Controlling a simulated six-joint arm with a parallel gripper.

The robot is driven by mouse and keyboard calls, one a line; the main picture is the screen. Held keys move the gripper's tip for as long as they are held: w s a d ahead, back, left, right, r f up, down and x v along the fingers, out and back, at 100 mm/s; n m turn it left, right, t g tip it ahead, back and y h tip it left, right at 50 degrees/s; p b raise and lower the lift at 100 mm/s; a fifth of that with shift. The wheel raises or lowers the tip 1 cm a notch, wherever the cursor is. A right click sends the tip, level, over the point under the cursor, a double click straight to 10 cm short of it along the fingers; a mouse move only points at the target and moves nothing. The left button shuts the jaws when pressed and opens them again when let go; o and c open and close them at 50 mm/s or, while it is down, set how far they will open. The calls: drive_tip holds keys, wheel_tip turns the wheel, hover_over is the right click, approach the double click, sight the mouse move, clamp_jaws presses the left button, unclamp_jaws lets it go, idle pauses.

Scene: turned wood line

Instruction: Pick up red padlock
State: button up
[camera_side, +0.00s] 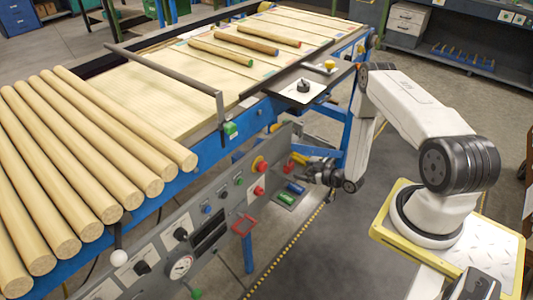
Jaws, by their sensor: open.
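A small red piece (289,168) shows beside the tips of my gripper, low at the right end of the grey control panel. It is too small and partly hidden to tell for sure that it is the red padlock. A blue piece (295,187) and a green piece (285,198) lie just below it on a grey ledge. My gripper (305,172) is dark, open and points left, close to these pieces. I cannot tell whether it touches any of them. Nothing is seen held in it.
The grey control panel (215,205) carries knobs, a gauge (180,267) and a red square frame (244,224). Above it runs the blue-edged conveyor table with pale wooden rods (95,150) and several darker ones (258,41). Blue table legs stand near my gripper.

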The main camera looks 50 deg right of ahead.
sight(292, 166)
drive_tip(key=shift+x, duration=3.6)
drive_tip(key=shift+r, duration=0.1)
clamp_jaws()
